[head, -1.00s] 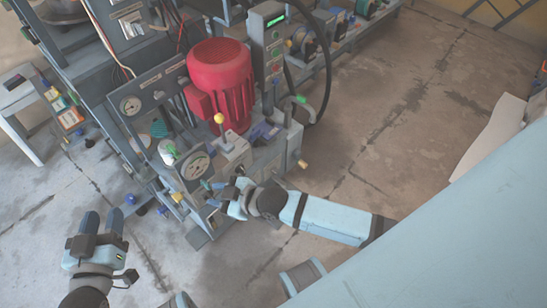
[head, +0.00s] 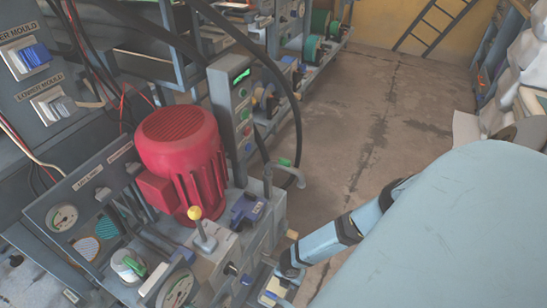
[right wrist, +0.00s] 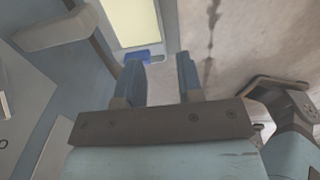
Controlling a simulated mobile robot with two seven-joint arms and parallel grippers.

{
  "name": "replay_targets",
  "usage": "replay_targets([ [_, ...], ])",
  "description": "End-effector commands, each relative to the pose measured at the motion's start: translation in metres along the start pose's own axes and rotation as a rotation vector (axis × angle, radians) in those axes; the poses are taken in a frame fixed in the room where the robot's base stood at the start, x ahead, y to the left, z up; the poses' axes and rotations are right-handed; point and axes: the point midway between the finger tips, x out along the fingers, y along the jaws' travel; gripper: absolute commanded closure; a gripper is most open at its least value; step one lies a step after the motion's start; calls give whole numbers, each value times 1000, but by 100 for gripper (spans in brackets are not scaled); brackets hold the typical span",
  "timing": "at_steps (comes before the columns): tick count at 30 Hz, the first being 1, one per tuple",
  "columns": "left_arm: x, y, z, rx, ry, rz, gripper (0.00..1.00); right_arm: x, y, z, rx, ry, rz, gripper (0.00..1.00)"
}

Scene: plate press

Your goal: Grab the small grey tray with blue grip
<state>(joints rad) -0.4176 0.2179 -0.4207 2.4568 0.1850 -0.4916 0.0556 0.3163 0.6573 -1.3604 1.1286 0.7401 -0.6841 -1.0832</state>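In the right wrist view, a pale yellow panel with a grey rim (right wrist: 137,22) has a blue grip (right wrist: 136,57) at its near end. It looks like the small grey tray, seen only in part. My right gripper (right wrist: 160,65) is open, its two blue fingers apart with nothing between them. The blue grip lies just beyond the left finger's tip, with a visible gap to the right finger. In the head view, my right arm reaches to the machine's front side at the bottom, and the gripper is partly cut off there. My left gripper is not in view.
The machine carries a red motor (head: 181,150), a yellow-knobbed lever (head: 198,222), gauges and a control box with a green display (head: 238,105). Black hoses arch over it. Bare floor (head: 360,130) lies to the right, with crumpled whitish material (head: 522,75) at the far right.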

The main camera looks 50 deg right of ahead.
Motion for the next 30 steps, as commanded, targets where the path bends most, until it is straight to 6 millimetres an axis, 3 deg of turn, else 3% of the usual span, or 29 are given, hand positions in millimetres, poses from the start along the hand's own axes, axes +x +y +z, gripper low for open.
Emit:
replay_targets([
  [2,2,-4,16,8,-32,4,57,23,0,-2,0,0,0,66],
  [7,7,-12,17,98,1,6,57,55,1,-2,1,1,0,66],
  [17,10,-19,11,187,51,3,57,76,0,-3,0,2,1,66],
  [22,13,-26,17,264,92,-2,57,102,1,-5,1,1,1,66],
  [26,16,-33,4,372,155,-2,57,120,2,-6,0,1,1,66],
  [30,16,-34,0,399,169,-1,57,121,1,-5,1,1,2,66],
])
